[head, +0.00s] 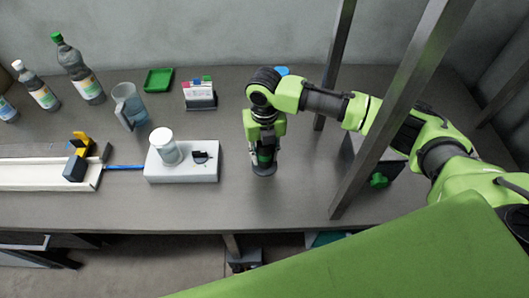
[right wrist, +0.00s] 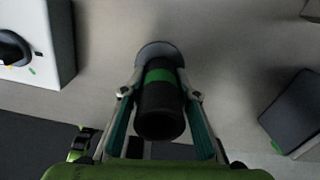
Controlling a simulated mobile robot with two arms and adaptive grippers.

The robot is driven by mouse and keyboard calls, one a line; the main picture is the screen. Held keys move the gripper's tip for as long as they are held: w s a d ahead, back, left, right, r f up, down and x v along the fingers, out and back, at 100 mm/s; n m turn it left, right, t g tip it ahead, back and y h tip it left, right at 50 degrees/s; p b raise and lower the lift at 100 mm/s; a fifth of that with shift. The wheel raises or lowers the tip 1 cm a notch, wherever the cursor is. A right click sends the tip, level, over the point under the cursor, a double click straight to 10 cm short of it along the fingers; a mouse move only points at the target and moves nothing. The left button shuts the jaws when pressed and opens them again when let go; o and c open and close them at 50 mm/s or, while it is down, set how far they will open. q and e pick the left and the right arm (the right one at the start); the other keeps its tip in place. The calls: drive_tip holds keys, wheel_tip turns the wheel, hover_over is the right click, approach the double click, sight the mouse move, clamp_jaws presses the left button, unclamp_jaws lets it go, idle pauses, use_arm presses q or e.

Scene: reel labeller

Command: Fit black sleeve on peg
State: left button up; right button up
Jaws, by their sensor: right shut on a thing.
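The black sleeve (right wrist: 160,112), a dark cylinder with a green band, is between the fingers of my right gripper (right wrist: 160,105). In the head view the right gripper (head: 264,150) points down at the table, right of the white block. The sleeve (head: 264,156) shows there between its fingers. A round grey disc (right wrist: 158,50) shows at the sleeve's far end, close to the table; I cannot tell whether they touch. No peg is clearly visible; the sleeve and gripper may hide it. My left gripper is not in view.
The white block (head: 190,175) left of my gripper carries a pale cylinder (head: 168,152) and a small black part (head: 201,157). A pitcher (head: 130,107), a green tray (head: 158,80) and several bottles stand behind. A slanted grey post (head: 392,115) crosses before my right arm.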

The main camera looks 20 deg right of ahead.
drive_tip(key=o, duration=1.2)
drive_tip(key=shift+o, duration=0.2)
wheel_tip(320, 180, up, 12)
drive_tip(key=shift+r, duration=0.1)
